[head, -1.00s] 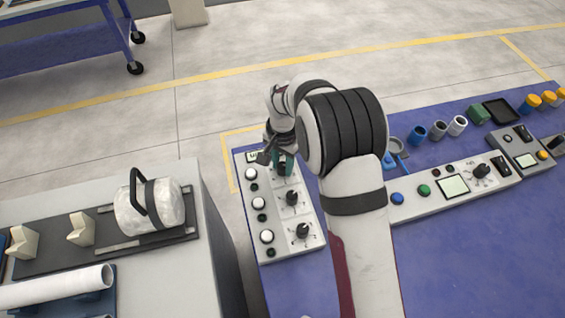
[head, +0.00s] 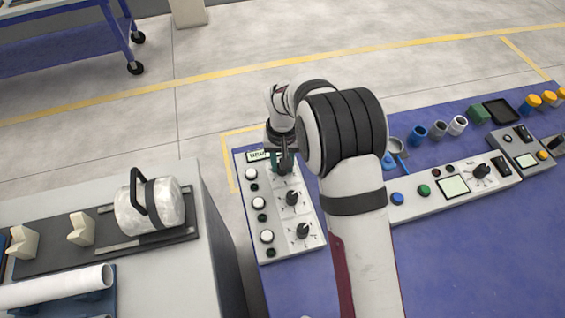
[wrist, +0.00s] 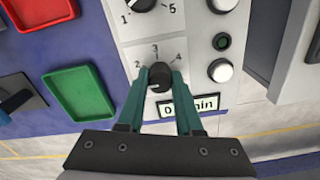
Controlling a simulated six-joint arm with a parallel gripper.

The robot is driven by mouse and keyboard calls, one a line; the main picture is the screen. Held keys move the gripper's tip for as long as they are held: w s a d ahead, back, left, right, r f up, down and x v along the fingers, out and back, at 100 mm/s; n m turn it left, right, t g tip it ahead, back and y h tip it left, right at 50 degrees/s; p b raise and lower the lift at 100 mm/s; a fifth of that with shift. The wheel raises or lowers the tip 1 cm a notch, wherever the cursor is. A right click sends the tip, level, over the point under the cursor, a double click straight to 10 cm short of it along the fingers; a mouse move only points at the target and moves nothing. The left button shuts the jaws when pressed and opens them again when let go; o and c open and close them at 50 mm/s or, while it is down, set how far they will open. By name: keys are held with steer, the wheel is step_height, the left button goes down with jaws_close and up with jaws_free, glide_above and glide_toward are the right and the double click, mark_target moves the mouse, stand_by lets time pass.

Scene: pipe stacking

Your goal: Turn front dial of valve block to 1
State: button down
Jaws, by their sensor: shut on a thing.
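The valve block (head: 272,215) is a pale panel with a column of white buttons and three black dials. The dial at its far end (wrist: 159,80) sits between my gripper's fingers, beside a small display (wrist: 190,107). My gripper (wrist: 160,76) is shut on this dial, with a green finger on each side. The marks 2, 3 and 4 show around the dial; 1 and 5 are hidden by the fingers. I cannot tell clearly which mark the dial points at. In the head view my gripper (head: 281,160) is over the far end of the block.
The block's middle dial (head: 292,198) and near dial (head: 303,231) stand close by. A second control panel (head: 450,188) lies to the right, beyond my arm. A grey bench (head: 215,270) with a pipe and a clamped cylinder is on the left. Green and red trays show in the wrist view (wrist: 80,93).

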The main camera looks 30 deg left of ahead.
steer(key=n, duration=0.5)
steer(key=shift+n, duration=0.3)
stand_by(0.4)
steer(key=c, duration=0.6)
jaws_free()
step_height(320, 180, up, 16)
steer(key=shift+f, duration=0.1)
